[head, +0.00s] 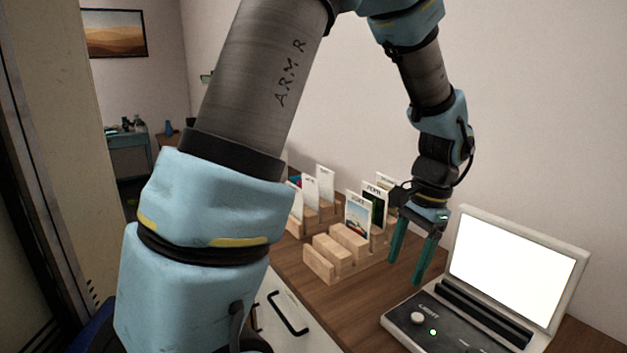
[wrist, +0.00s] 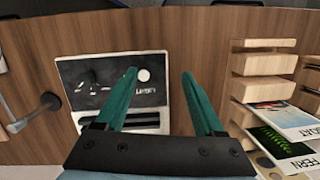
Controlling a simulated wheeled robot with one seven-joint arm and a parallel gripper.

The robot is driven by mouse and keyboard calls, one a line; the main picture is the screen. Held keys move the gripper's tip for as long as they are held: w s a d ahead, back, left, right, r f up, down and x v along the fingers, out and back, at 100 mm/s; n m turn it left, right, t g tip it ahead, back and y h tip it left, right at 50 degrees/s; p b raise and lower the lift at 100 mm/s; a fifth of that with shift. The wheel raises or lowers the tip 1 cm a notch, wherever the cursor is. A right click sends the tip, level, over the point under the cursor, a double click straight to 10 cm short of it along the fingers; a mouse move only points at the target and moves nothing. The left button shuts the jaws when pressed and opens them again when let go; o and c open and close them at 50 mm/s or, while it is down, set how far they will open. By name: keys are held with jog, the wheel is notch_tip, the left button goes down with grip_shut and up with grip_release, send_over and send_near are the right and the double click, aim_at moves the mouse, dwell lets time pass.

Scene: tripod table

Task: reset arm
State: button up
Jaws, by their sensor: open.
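My gripper (head: 409,268) hangs from my arm with its two teal fingers pointing down over the wooden table. The fingers are apart with nothing between them. In the wrist view my gripper (wrist: 158,75) shows both fingers spread above the table top. The fingertips are between the wooden card rack and the light panel device in the head view. My large forearm and joint block much of the left and middle of the head view.
A wooden rack (head: 323,263) holds several upright cards, one with a picture (head: 357,217). A device with a bright white screen (head: 510,268) and a knob (head: 418,318) stands at right. A cabinet front with a black handle (head: 288,313) is below.

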jog(key=w+a+n+t+h, duration=0.1)
jog(key=a+n, duration=1)
jog(key=a, duration=1.3)
jog(key=shift+w+a+n+t+h, duration=0.15)
jog(key=shift+a+n+t+h, duration=0.3)
jog(key=shift+h, duration=0.25)
jog(key=shift+r, duration=0.1)
